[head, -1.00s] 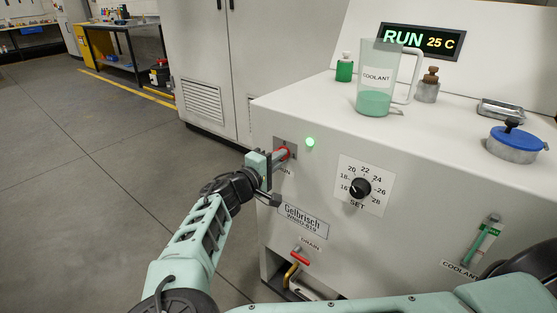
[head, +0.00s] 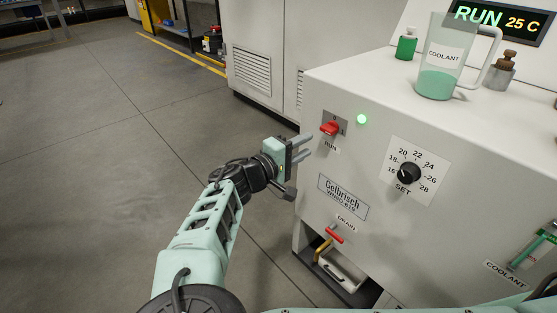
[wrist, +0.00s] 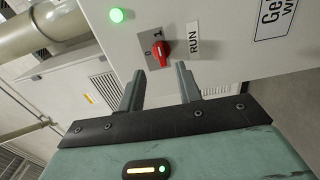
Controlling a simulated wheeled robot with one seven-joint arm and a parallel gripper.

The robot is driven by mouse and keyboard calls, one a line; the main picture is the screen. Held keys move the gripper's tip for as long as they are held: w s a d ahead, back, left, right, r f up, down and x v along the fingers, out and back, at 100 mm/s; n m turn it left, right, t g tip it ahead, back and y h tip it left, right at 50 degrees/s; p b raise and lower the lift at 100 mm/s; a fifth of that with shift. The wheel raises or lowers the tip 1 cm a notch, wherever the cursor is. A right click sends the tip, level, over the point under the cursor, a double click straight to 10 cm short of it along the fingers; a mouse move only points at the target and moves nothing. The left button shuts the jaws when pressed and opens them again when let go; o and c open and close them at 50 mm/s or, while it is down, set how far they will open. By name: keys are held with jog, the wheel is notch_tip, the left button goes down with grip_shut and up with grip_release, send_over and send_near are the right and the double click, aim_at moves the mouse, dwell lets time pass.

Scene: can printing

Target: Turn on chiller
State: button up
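The chiller (head: 285,222) is a white cabinet on the right in the head view. Its red RUN switch (head: 330,128) sits on a grey plate on the front face, and also shows in the wrist view (wrist: 160,50) between marks 0 and 1, with its pointer close to the 1. A green lamp (head: 362,119) beside it is lit. The display (head: 497,19) on top reads RUN 25 C. My gripper (head: 304,148) is open and empty, just in front of and below the switch, apart from it. In the wrist view the switch shows beyond the two spread fingers (wrist: 160,88).
A SET dial (head: 409,173) and a red DRAIN handle (head: 335,233) are on the same face. A coolant jug (head: 440,60), a green bottle (head: 405,47) and a brown-capped bottle (head: 499,70) stand on top. The floor left of the chiller is clear.

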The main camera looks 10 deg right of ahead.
jog(key=v, duration=0.8)
jog(key=shift+a, duration=0.1)
jog(key=s+d+f+m+g+y, duration=0.2)
jog(key=s+d+f+g+y, duration=0.15)
jog(key=d+f+g, duration=0.5)
jog(key=s+d+r+g+y, duration=0.1)
jog(key=s+d+g+y, duration=0.15)
jog(key=s+y, duration=0.45)
jog(key=s+a+r+n+t+y, duration=0.1)
jog(key=s+r+n+y, duration=0.15)
jog(key=s+r, duration=0.55)
jog(key=s+a+r+n+y, duration=0.1)
jog(key=s+a+r+y, duration=0.15)
jog(key=s+r, duration=0.6)
notch_tip(320, 180, up, 13)
jog(key=s+p, duration=0.1)
jog(key=p, duration=1.4)
jog(key=shift+d+r, duration=0.15)
jog(key=shift+d, duration=0.1)
